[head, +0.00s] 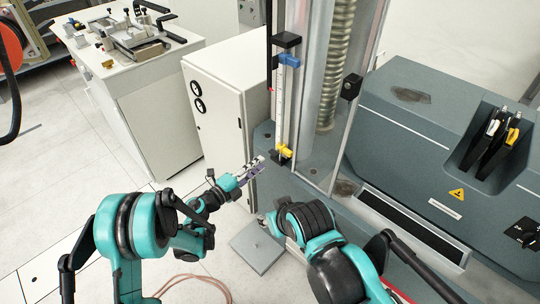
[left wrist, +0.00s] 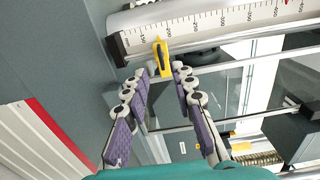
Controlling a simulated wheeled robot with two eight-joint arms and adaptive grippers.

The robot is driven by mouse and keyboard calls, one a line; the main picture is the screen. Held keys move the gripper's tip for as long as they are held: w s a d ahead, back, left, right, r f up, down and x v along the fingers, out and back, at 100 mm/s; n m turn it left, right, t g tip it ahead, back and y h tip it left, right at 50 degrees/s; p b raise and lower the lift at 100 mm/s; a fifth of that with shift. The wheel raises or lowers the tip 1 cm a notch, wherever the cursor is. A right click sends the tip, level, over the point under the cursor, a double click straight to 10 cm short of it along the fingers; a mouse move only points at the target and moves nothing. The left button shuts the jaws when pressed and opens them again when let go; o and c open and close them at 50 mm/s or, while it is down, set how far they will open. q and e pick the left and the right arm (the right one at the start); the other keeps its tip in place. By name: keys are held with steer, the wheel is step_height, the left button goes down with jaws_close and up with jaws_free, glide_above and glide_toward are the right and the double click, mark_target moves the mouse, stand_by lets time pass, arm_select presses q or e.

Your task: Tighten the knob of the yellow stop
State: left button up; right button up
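The yellow stop (head: 284,151) sits low on the upright scale rail of the testing machine. In the left wrist view the yellow stop (left wrist: 161,58) lies against the ruler scale, just beyond and between my fingertips. Its knob cannot be told apart clearly. My left gripper (head: 253,168) is just left of and below the stop. In the left wrist view my left gripper (left wrist: 160,73) has its two purple-padded fingers apart, with nothing held between them.
A blue stop (head: 289,60) sits higher on the same scale (head: 281,100). A clear guard panel (head: 317,150) stands right of the rail. A white cabinet (head: 213,95) is behind my left gripper. A grey machine body (head: 420,130) fills the right. A grey plate (head: 257,246) lies below.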

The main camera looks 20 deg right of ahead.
mark_target(275, 152)
arm_select(q)
steer(key=b+x, duration=0.1)
steer(key=x, duration=0.5)
steer(key=shift+w+d, duration=0.15)
steer(key=shift+d, duration=0.1)
jaws_close()
